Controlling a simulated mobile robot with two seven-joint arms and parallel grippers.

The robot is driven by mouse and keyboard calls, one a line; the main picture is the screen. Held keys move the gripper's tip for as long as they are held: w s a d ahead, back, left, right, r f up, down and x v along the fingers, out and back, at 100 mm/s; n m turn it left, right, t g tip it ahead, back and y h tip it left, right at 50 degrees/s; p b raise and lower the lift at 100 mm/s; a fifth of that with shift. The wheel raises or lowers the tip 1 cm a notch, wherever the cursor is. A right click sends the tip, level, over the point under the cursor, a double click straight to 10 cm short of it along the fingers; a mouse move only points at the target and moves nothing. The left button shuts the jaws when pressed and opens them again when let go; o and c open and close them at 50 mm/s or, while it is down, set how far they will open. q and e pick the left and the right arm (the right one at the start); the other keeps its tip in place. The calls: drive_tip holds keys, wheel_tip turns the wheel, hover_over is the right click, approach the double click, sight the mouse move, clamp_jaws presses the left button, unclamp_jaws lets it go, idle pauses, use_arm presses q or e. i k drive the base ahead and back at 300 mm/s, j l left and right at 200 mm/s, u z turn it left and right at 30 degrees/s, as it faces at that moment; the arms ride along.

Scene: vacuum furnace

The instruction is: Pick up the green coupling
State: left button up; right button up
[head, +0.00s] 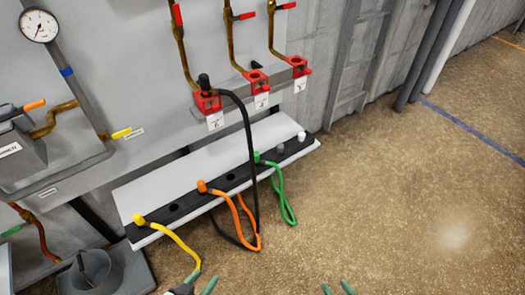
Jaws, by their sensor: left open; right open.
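The green coupling (257,157) sits upright in the dark strip along the front of a white shelf (225,155), right of the orange coupling. Its green hose (281,190) hangs in a loop over the shelf's front edge. My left gripper (200,283) is at the bottom edge, near the end of the yellow hose, open, with only its green fingertips and a dark part showing. My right gripper (337,287) is at the bottom edge right of centre, open, with only its green fingertips showing. Both are well apart from the green coupling.
The same strip holds a yellow coupling (138,219), an orange coupling (202,186), a grey cap (281,148) and a white cap (302,136). A black hose (250,150) hangs from a red socket (207,102) past the shelf, just left of the green coupling. The floor at right is clear.

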sight(257, 153)
drive_tip(key=i+l+u, duration=0.15)
drive_tip(key=i+l, duration=0.6)
